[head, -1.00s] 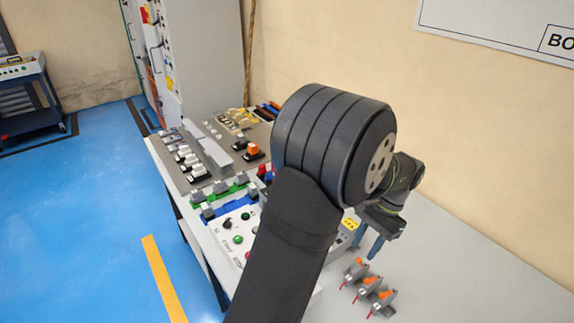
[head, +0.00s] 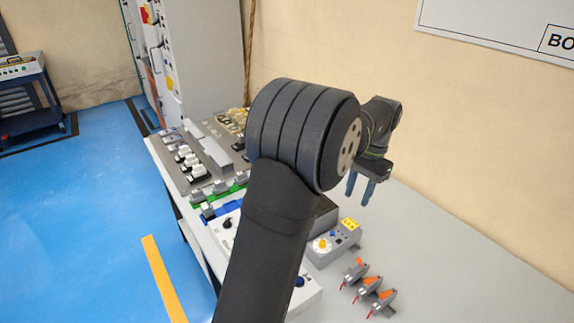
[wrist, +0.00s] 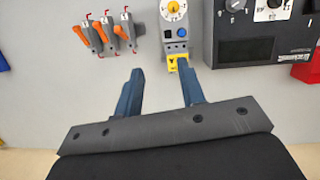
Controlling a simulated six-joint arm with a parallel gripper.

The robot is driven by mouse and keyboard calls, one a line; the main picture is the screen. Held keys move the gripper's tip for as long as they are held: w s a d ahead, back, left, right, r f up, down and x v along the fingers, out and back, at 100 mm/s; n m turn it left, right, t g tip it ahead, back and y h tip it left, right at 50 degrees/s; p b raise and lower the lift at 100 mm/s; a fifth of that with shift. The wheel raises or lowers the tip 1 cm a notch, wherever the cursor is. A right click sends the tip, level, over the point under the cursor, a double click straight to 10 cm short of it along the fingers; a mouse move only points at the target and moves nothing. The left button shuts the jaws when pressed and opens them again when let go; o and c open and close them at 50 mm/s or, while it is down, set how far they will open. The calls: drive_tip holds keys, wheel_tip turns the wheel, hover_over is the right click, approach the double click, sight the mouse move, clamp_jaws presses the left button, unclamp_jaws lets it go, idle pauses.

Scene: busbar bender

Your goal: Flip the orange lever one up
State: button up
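Three grey units with orange levers (head: 370,285) stand in a row on the grey table, at the lower right of the head view. They also show at the upper left of the wrist view (wrist: 104,35), with small red parts. Which single lever is meant cannot be told from the pictures. My gripper (head: 360,190) is above the table, farther back than the levers and apart from them. In the wrist view my gripper (wrist: 160,68) is open, with two blue fingers spread and nothing between them.
A grey control box (head: 335,244) with a yellow part and a dial stands beside the levers. A black-faced unit (wrist: 265,35) is to its right in the wrist view. Switches and blocks fill the table's left. The right side (head: 480,270) is clear; a wall is behind.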

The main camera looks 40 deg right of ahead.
drive_tip(key=w+a+f+n+h, duration=0.1)
drive_tip(key=w+a+h, duration=0.1)
drive_tip(key=w, duration=0.9)
drive_tip(key=w+a+f+n+h, duration=0.1)
drive_tip(key=w+a, duration=0.3)
drive_tip(key=w, duration=0.8)
drive_tip(key=shift+f+n+t+h, duration=0.3)
drive_tip(key=shift+n+t+h, duration=0.1)
drive_tip(key=shift+n, duration=0.4)
drive_tip(key=shift+a, duration=0.1)
drive_tip(key=m+y, duration=0.5)
approach(360, 259)
drive_tip(key=x, duration=1)
drive_tip(key=shift+w+f, duration=0.1)
drive_tip(key=shift+f, duration=0.15)
clamp_jaws()
